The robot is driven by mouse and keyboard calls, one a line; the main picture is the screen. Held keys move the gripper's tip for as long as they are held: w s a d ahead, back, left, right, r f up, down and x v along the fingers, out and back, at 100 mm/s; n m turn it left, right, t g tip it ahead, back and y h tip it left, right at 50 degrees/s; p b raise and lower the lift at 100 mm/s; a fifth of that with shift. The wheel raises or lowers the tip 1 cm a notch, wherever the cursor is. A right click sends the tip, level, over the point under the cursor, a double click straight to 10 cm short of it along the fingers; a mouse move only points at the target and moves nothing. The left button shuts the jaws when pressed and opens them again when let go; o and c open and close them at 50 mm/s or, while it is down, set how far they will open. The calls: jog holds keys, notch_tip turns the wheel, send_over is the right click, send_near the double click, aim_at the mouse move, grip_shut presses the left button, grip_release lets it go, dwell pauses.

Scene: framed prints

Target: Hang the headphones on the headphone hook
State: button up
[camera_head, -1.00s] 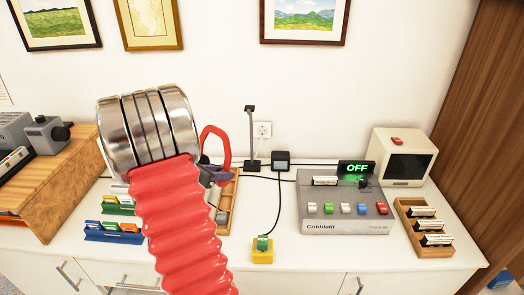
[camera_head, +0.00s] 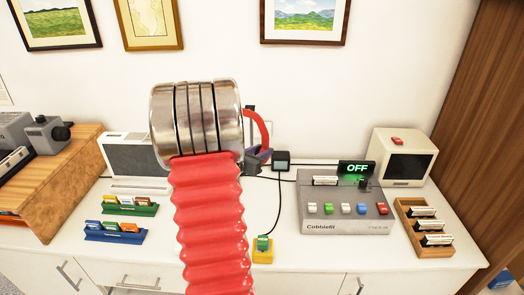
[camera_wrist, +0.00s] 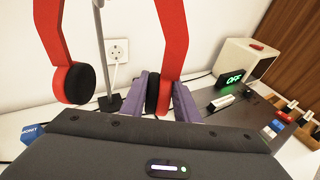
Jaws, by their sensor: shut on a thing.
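The headphones have a red band and dark ear pads. In the head view, part of the red headphones (camera_head: 262,128) shows right of my silver and red arm. In the wrist view, the headphones (camera_wrist: 176,40) appear as two red sides, with the top cut off. My gripper's purple fingers (camera_wrist: 172,100) are shut on the right ear cup; the gripper (camera_head: 258,156) is partly hidden in the head view. In the wrist view, the stand's pole (camera_wrist: 105,55) shows between the two red sides. Contact cannot be told.
A wall socket (camera_wrist: 117,50) is behind the stand. A small black box (camera_head: 281,158) with cables stands to the right, beyond it a grey console (camera_head: 345,210) and an OFF sign (camera_head: 356,168). A grey device (camera_head: 130,155) and card racks (camera_head: 115,235) are left.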

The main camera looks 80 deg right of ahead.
jog(key=shift+d, duration=0.2)
jog(key=w+d+f, duration=0.2)
jog(key=d+f, duration=0.1)
jog(key=d, duration=0.8)
jog(key=shift+w, duration=0.3)
dwell(1.9)
jog(key=shift+d+f, duration=0.1)
dwell(0.6)
jog(key=o, duration=1.3)
jog(key=shift+c, duration=0.2)
